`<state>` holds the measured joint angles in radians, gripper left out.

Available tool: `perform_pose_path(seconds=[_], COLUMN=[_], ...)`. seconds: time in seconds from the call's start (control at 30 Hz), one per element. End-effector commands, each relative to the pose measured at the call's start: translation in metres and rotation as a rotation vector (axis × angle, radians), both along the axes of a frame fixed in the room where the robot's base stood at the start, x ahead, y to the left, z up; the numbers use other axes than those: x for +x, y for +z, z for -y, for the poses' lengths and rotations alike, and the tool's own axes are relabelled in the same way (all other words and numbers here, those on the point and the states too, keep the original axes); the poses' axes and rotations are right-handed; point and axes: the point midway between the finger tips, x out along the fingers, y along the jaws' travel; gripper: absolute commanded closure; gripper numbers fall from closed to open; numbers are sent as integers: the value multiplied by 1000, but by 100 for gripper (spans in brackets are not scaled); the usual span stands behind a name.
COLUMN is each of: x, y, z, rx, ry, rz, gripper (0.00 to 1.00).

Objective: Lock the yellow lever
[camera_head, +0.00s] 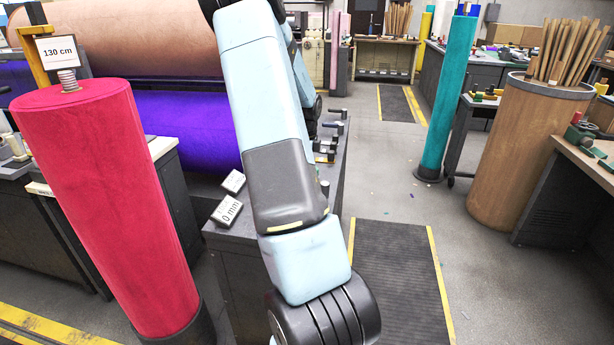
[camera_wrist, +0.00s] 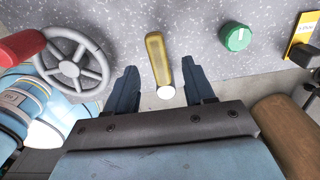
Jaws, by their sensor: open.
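The yellow lever (camera_wrist: 156,56) shows in the wrist view, on a grey speckled panel at the top centre. It is a yellow bar with a round white end toward me. My gripper (camera_wrist: 158,80) is open, with one blue-grey finger on each side of the lever and a gap visible on both sides. Whether the fingers are at the same depth as the lever cannot be told. In the head view my arm crosses the middle, and neither the lever nor my gripper can be made out there.
In the wrist view, a grey handwheel (camera_wrist: 72,66) and a red handle (camera_wrist: 20,46) lie left of the lever, and a green knob (camera_wrist: 236,37) lies right. In the head view, a red felt roll (camera_head: 110,200) stands left. A dark floor mat (camera_head: 395,275) lies clear at right.

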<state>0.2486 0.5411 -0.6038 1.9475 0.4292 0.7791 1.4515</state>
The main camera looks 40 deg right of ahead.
Motion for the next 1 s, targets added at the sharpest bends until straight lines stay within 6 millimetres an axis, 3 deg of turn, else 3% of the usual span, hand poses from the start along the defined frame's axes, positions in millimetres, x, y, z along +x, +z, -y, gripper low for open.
perform_pose_path(seconds=[0.2, 0.43, 0.63, 1.0], x=[2, 2, 1, 1], y=[45, 77, 87, 87], z=[0, 0, 0, 0], rx=[-2, -2, -2, -1], ry=[2, 1, 1, 0], rz=[4, 3, 1, 1], gripper=[47, 47, 47, 47])
